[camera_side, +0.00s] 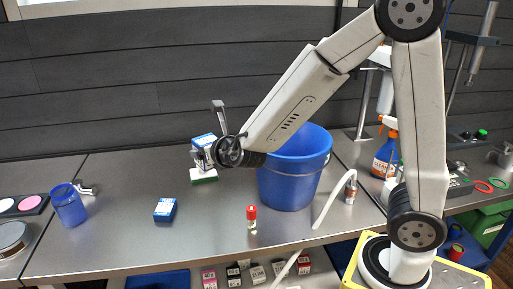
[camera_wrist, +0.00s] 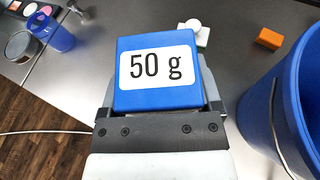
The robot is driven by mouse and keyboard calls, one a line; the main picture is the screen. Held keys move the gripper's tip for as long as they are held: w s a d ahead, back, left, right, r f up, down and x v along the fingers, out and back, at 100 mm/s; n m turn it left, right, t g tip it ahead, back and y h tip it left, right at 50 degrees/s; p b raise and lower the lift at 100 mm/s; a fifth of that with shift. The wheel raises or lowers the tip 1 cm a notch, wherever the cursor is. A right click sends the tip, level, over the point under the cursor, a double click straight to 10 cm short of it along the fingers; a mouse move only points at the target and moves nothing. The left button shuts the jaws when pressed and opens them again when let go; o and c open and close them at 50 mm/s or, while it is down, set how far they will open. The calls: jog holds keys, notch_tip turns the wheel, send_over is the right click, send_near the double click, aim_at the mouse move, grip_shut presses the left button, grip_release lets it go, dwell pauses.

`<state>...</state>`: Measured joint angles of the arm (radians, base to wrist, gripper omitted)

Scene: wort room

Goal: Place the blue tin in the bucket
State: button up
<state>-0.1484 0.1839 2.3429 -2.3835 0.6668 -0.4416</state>
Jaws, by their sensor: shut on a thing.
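A blue tin with a white "50 g" label (camera_wrist: 154,72) is held between the jaws of my gripper (camera_wrist: 160,104). In the side view my gripper (camera_side: 208,152) holds this tin (camera_side: 203,141) above the table, left of the bucket. The blue bucket (camera_side: 289,183) stands upright on the table, its rim partly hidden behind my arm. It also shows at the right edge of the wrist view (camera_wrist: 262,112). Another small blue box with a white label (camera_side: 165,209) lies on the table, front left of the bucket.
A white and green block (camera_side: 203,176) lies below my gripper. A small red-capped vial (camera_side: 252,219) stands before the bucket. A blue cup (camera_side: 69,205) is at the left. An orange block (camera_wrist: 269,38) lies behind, near the bucket. A bent white tube (camera_side: 334,200) is right of the bucket.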

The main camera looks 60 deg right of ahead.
jog(key=w+d+f+m+g+h, duration=0.2)
jog(key=d+f+m+h, duration=0.1)
jog(key=d+f, duration=0.25)
jog(key=w+d+f+m+g+h, duration=0.1)
jog(key=w+d+f+m+h, duration=0.1)
jog(key=d+f, duration=0.35)
send_over(230, 192)
jog(key=shift+a+f, duration=0.1)
jog(key=shift+f, duration=1.95)
jog(key=shift+f, duration=2.05)
jog(key=shift+f, duration=0.1)
jog(key=o, duration=1.1)
jog(key=shift+f, duration=0.1)
